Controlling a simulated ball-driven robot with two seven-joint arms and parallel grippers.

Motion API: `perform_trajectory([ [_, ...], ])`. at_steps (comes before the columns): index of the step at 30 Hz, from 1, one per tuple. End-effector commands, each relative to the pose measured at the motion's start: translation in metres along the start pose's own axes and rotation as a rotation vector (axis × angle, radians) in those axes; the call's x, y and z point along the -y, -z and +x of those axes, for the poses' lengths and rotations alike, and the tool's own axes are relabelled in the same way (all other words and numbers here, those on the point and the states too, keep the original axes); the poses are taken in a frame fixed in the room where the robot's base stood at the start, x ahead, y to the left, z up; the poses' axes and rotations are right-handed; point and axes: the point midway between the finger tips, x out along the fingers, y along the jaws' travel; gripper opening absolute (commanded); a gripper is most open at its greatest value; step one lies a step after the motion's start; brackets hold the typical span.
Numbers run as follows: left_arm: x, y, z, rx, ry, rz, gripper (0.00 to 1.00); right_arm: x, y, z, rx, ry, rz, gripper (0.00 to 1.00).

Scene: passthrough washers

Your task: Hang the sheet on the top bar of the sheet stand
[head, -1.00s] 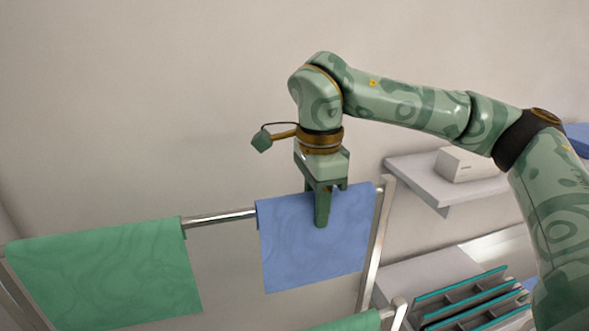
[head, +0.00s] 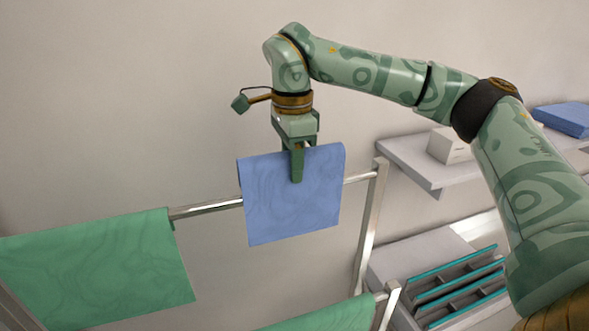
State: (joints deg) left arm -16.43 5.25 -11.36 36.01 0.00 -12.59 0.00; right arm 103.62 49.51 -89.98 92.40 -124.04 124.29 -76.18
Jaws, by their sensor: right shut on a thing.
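The blue sheet (head: 268,212) hangs folded from my right gripper (head: 297,165), which is shut on its top edge. One finger shows on the near face of the sheet; the other finger is hidden. In the picture the sheet's top edge is above the top bar (head: 208,208) of the sheet stand (head: 368,232). The sheet's lower part covers a stretch of the bar, and I cannot tell whether they touch. A green sheet (head: 100,270) hangs over the left part of the top bar. My left gripper is not in view.
Another green sheet (head: 335,316) lies over a lower bar at the bottom edge. A wall shelf (head: 420,168) at the right holds a white box (head: 450,146) and folded blue cloth (head: 565,119). Below is a rack with teal edges (head: 455,287). Bare bar shows either side of the blue sheet.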

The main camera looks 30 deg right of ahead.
Motion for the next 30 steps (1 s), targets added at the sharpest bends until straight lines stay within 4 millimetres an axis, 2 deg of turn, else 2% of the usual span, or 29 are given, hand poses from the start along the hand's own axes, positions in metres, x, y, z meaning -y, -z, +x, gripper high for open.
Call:
perform_trajectory([
  [1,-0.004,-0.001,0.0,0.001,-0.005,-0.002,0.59,0.005,-0.001,0.0,0.0,0.0,0.001,0.01],
  [7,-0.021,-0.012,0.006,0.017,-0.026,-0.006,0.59,0.004,0.0,0.021,-0.001,-0.001,-0.001,0.01],
  [21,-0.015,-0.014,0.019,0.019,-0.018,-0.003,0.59,0.004,0.0,0.062,-0.001,-0.001,-0.001,0.01],
  [30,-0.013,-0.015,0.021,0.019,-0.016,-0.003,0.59,0.004,0.0,0.07,0.0,0.0,0.0,0.01],
])
